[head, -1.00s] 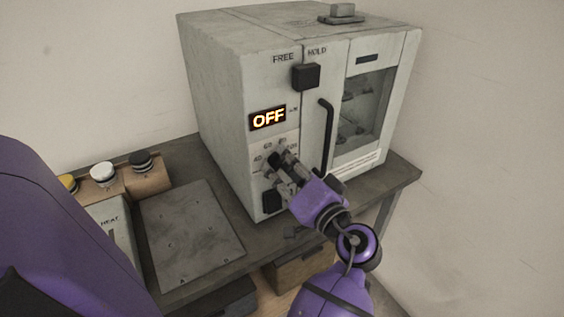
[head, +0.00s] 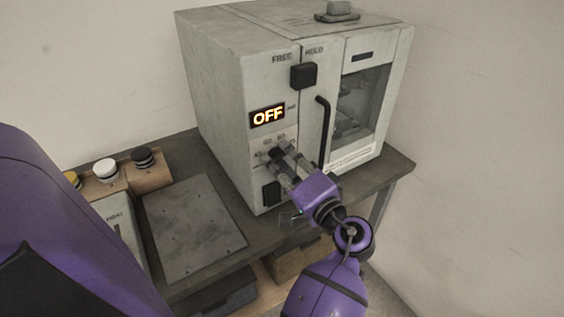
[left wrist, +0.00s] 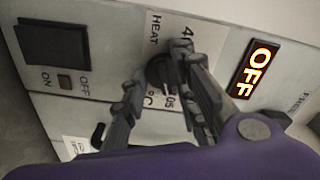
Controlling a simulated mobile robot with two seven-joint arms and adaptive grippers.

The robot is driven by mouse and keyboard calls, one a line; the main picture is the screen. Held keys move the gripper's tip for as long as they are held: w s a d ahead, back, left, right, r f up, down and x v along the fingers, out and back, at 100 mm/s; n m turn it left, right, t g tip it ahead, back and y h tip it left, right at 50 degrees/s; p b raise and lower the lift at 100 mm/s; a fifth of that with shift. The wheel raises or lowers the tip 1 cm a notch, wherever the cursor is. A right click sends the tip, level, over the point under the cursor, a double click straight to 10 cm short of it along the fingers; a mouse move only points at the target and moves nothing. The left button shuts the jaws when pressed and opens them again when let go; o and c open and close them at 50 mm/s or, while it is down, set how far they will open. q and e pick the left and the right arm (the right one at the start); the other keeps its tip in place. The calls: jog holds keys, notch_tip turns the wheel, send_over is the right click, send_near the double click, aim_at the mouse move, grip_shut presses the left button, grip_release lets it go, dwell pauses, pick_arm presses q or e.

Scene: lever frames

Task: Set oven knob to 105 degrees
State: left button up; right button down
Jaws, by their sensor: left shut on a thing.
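The oven (head: 222,90) is a grey box on a bench, and its display (head: 267,115) reads OFF. The dark round heat knob (left wrist: 157,72) is on the front panel, below the display in the head view. My left gripper (head: 281,152) is at the knob, its fingers on either side of it. In the left wrist view the fingers (left wrist: 163,70) are closed around the knob and partly hide it and its printed scale. I cannot read the knob's pointer. My right gripper is not in view.
The door has a black vertical handle (head: 323,135), with a black FREE/HOLD block (head: 303,76) above. A flat grey plate (head: 193,228) lies left on the bench, near several capped bottles.

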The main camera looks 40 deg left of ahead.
pick_arm(q)
jog(key=shift+w+d+f, duration=0.15)
jog(key=shift+d+f, duration=0.05)
jog(key=o, duration=1)
jog(key=shift+w, duration=0.1)
jog(key=v, duration=0.7)
jog(key=shift+d, duration=0.25)
